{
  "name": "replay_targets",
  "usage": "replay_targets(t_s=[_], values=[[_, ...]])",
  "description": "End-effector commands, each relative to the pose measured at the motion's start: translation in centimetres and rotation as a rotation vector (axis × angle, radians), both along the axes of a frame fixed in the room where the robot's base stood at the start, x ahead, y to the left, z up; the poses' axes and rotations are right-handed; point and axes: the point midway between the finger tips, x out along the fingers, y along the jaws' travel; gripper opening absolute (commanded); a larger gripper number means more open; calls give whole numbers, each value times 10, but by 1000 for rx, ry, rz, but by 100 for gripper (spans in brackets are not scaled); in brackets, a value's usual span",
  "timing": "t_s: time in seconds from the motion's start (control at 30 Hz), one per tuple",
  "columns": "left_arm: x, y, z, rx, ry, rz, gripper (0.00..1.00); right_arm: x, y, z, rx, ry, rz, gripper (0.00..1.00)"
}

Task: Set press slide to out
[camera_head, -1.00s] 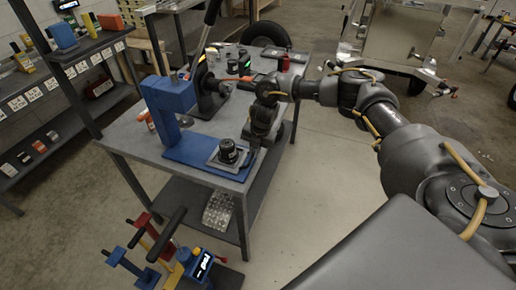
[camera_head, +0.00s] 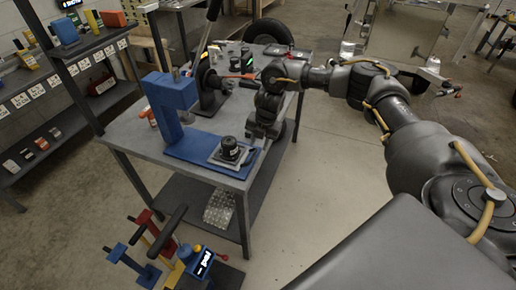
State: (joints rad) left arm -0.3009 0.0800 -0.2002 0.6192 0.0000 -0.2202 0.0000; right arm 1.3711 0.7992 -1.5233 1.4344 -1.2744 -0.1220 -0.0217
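The blue press (camera_head: 170,104) stands on the grey workbench (camera_head: 135,139), with its blue base (camera_head: 190,143) reaching toward the bench's front right edge. The press slide (camera_head: 222,159) is a light plate at the right end of the base, with a black round part (camera_head: 230,147) on it. It lies out from under the press head, as far as I can see. My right gripper (camera_head: 257,142) points down just right of the slide, by the bench edge. Its fingers are small and dark here, so its opening and any contact with the slide are unclear. My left gripper is out of view.
A black upright tool with a long lever (camera_head: 210,80) stands behind the press. Small items (camera_head: 243,62) sit at the bench's back. A shelf (camera_head: 85,45) stands left, a tool stand (camera_head: 165,250) in front. Floor right of the bench is clear.

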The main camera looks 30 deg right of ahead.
Motion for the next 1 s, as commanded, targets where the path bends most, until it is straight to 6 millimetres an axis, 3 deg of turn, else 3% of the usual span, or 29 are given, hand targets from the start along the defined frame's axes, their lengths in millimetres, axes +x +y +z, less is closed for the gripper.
replay_targets(t_s=[0.2, 0.4, 1.0], values=[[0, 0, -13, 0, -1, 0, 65, -6, -5, 42, 0, -5, 2, 32], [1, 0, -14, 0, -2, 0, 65, -10, -8, 67, -1, -2, 1, 32], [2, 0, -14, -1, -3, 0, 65, -12, -9, 74, 0, 0, 0, 32]])
